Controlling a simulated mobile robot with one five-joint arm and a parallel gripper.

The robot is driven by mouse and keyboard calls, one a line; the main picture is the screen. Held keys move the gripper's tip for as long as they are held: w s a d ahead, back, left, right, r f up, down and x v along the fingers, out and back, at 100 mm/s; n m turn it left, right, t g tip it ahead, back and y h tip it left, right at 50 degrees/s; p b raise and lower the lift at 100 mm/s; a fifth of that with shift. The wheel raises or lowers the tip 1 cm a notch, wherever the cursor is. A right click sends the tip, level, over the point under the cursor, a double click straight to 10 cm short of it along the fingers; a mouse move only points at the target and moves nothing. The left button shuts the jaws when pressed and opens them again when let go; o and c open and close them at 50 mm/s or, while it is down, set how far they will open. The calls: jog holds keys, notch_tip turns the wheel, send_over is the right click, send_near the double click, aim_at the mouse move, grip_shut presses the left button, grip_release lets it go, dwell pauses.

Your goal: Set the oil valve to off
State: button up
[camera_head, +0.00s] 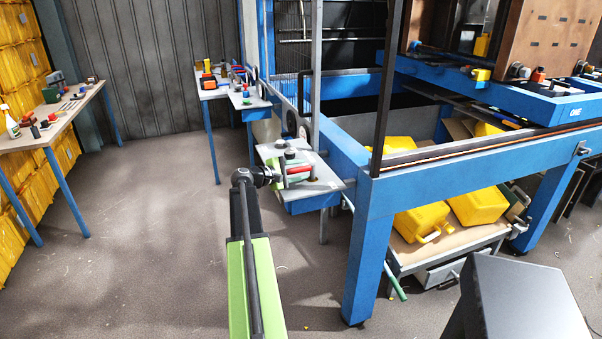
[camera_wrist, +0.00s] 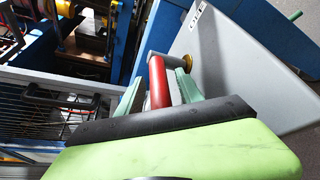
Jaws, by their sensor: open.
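The oil valve has a red handle (camera_head: 299,170), which sits at a small grey panel (camera_head: 322,180) on the blue machine frame. In the wrist view the red handle (camera_wrist: 158,84) lies between the two pale green fingers of my gripper (camera_wrist: 161,76). The fingers stand apart on either side of it; I cannot tell whether either one touches it. A grey cylindrical part with a brass-coloured fitting (camera_wrist: 187,62) is beyond the handle, against the grey panel (camera_wrist: 228,62). My gripper (camera_head: 297,167) is open at the panel.
The blue machine frame (camera_head: 362,225) stands right of my arm. Yellow jerry cans (camera_head: 420,222) lie on a low shelf beneath it. A table with tools (camera_head: 60,115) is at the far left. The floor left of my arm is clear.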

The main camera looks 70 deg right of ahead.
jog(key=shift+s+d+f, duration=0.1)
jog(key=shift+s+d, duration=0.05)
jog(key=shift+d, duration=0.05)
grip_shut()
dwell(1.3)
